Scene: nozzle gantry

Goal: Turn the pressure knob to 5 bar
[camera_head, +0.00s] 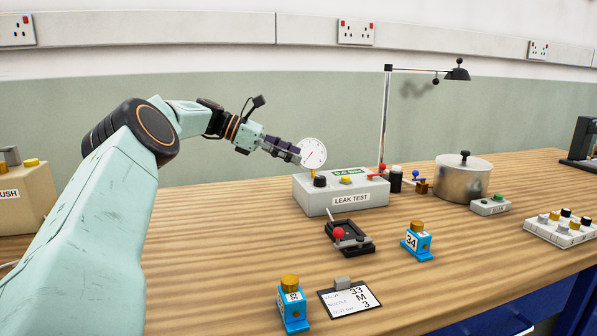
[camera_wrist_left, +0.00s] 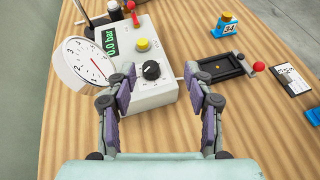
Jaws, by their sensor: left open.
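The leak test box (camera_head: 344,193) is a light grey unit on the wooden table, with a black pressure knob (camera_head: 320,181), a yellow button (camera_head: 346,179) and a round white dial gauge (camera_head: 312,152). In the left wrist view the black knob (camera_wrist_left: 151,70) has a white pointer line, and the green display (camera_wrist_left: 110,41) reads 0.0 bar. My left gripper (camera_head: 297,155) is close above the box's left end. In the wrist view its two purple-padded fingers (camera_wrist_left: 168,75) are apart, one each side of the knob in the picture. Contact cannot be told. My right gripper is not seen.
A black fixture (camera_head: 349,238) with a red-knobbed lever stands before the box. Blue blocks marked 34 (camera_head: 416,240) and 32 (camera_head: 292,308) and a label card (camera_head: 350,300) lie nearer.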

